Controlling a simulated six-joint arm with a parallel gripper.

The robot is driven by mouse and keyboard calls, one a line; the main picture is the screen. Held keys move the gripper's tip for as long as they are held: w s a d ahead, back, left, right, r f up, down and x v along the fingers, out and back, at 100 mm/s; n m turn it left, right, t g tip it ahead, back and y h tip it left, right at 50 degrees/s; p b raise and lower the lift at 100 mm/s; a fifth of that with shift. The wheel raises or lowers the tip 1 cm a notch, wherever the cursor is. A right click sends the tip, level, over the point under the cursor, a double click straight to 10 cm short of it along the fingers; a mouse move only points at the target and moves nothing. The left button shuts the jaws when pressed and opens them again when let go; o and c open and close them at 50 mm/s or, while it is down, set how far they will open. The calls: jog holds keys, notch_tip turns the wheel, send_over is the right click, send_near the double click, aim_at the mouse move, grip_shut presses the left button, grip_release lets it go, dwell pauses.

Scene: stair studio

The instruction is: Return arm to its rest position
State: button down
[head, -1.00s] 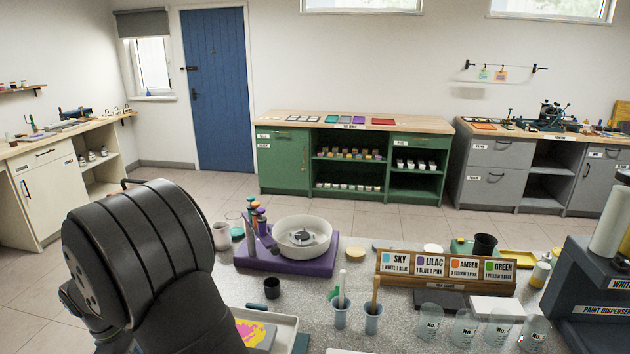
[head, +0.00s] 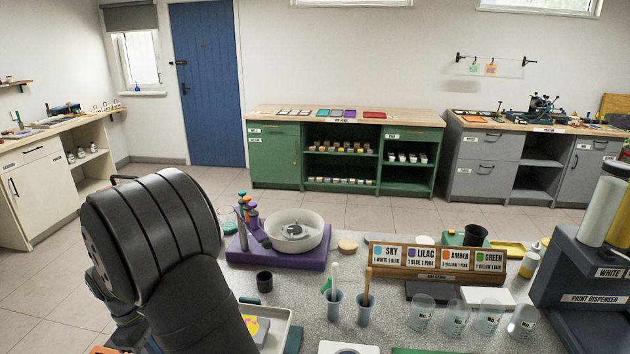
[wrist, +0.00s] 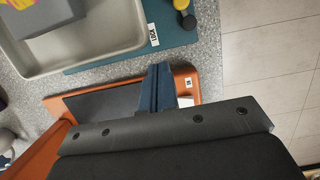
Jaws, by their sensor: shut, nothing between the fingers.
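My gripper (wrist: 159,76) shows in the wrist view as a pair of dark blue fingers, closed together and holding nothing. In that view it is over an orange-framed tray or stand (wrist: 186,84) with a dark inside; I cannot tell whether it touches it. In the head view my dark, ribbed arm fills the lower left, and my gripper is hidden there.
A light tray (wrist: 112,52) with a grey block is beside the orange frame. A purple-based turntable (head: 293,258), several clear cups (head: 456,318), a colour-card rack (head: 438,276) and a paint dispenser (head: 590,270) stand on the speckled counter. Tiled floor (wrist: 270,60) lies beyond its edge.

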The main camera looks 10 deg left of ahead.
jog(key=v, duration=0.5)
jog(key=x, duration=0.8)
jog(key=shift+s+f, duration=0.2)
jog(key=shift+s, duration=0.05)
jog(key=s+n, duration=0.1)
jog(key=s+a+n, duration=0.1)
jog(key=shift+s+a+f+n+t, duration=0.15)
jog(key=shift+s+f+n+t, duration=0.15)
jog(key=shift+s, duration=0.05)
jog(key=shift+s+a+r+n, duration=0.25)
jog(key=shift+a+r+n, duration=0.05)
jog(key=shift+a, duration=0.25)
jog(key=w+v, duration=0.1)
jog(key=v, duration=0.9)
jog(key=f+m, duration=0.1)
jog(key=f, duration=0.2)
jog(key=d+f+m, duration=0.1)
jog(key=f, duration=0.2)
jog(key=f+m, duration=0.1)
jog(key=f, duration=0.3)
jog(key=shift+w+d+f, duration=0.1)
jog(key=shift+w+d, duration=0.2)
jog(key=shift+d, duration=0.05)
jog(key=shift+d+f, duration=0.2)
jog(key=shift+d, duration=0.7)
